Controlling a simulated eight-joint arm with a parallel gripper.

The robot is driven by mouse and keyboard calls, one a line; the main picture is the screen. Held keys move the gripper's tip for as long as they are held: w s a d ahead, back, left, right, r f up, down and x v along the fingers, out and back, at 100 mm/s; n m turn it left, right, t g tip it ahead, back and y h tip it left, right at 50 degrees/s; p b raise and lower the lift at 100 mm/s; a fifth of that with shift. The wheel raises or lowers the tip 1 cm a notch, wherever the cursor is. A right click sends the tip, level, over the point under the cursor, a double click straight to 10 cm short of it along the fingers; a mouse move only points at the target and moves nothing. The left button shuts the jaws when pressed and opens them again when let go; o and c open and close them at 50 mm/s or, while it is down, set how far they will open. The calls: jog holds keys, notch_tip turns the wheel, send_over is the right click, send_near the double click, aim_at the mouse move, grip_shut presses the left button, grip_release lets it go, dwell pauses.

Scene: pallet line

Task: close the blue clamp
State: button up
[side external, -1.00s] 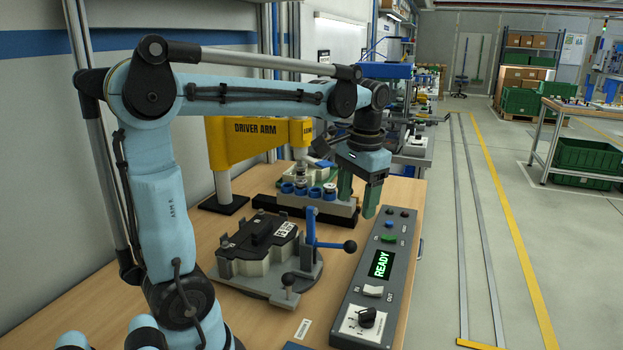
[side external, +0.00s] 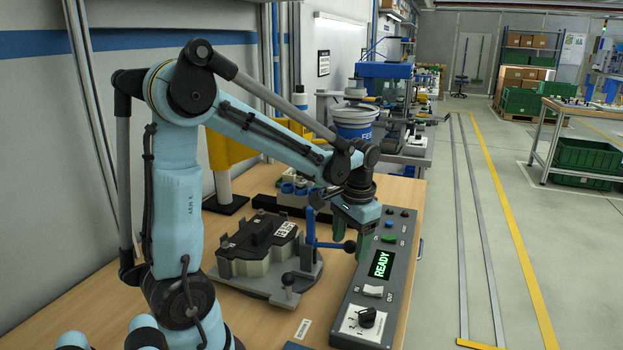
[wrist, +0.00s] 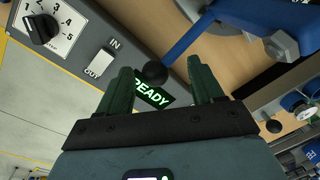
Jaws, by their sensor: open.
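The blue clamp (side external: 311,230) stands at the right side of a grey fixture, with a blue upright post and a blue bar reaching right to a black ball knob (side external: 350,246). My gripper (side external: 351,241) points down at this knob with its green fingers apart, one on each side in the picture. In the wrist view the knob (wrist: 155,72) shows between the open fingertips of my gripper (wrist: 161,70), and the blue bar (wrist: 192,38) runs off to the upper right. I cannot tell whether a finger touches the knob.
A control box (side external: 346,312) with a lit READY display stands close on the right, partly under my gripper. A dark part (side external: 262,232) lies on the fixture. Blue rings (side external: 287,188) stand on a block behind. Bare wooden bench (side external: 245,310) shows in front of the fixture.

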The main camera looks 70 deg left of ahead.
grip_shut()
dwell(0.3)
